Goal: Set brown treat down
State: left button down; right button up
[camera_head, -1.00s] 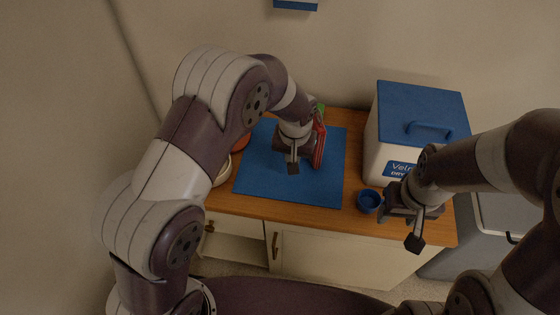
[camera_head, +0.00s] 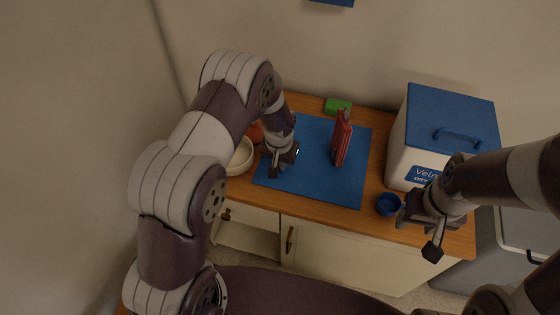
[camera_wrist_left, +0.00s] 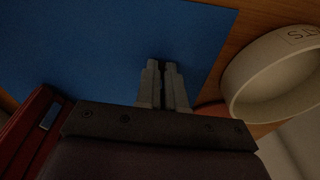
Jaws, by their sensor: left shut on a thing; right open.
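My left gripper (camera_head: 284,162) is over the left part of the blue mat (camera_head: 318,188), just right of a pale bowl (camera_head: 240,160). In the left wrist view its fingers (camera_wrist_left: 164,68) are close together above the mat (camera_wrist_left: 90,45). A thin dark sliver between them is all that shows of what they hold, apparently the brown treat; its shape and colour are unclear. The bowl (camera_wrist_left: 262,80), with dark letters on its rim, lies right of the fingers there. My right gripper (camera_head: 424,232) is open and empty in front of the counter's right part.
A green item (camera_head: 337,106) lies behind the mat. A blue cup (camera_head: 388,205) and a white bin with a blue lid (camera_head: 450,118) are at the right. An orange object (camera_head: 255,132) is behind the bowl.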

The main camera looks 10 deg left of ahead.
pick_arm(q)
jog(key=c, duration=1.2)
grip_release()
jog(key=shift+f, duration=0.1)
notch_tip(320, 180, up, 11)
jog(key=s+p, duration=0.1)
jog(key=shift+n, duration=0.5)
jog(key=s+a+r, duration=0.1)
jog(key=s+r, duration=0.1)
jog(key=s, duration=0.4)
jog(key=s+a+r, duration=0.2)
jog(key=s+r, duration=0.1)
jog(key=s, duration=0.3)
jog(key=s+a+r, duration=0.1)
jog(key=s+r, duration=0.2)
jog(key=s, duration=0.2)
jog(key=shift+s+a+r, duration=0.15)
jog(key=shift+s+r, duration=0.05)
jog(key=shift+s, duration=0.2)
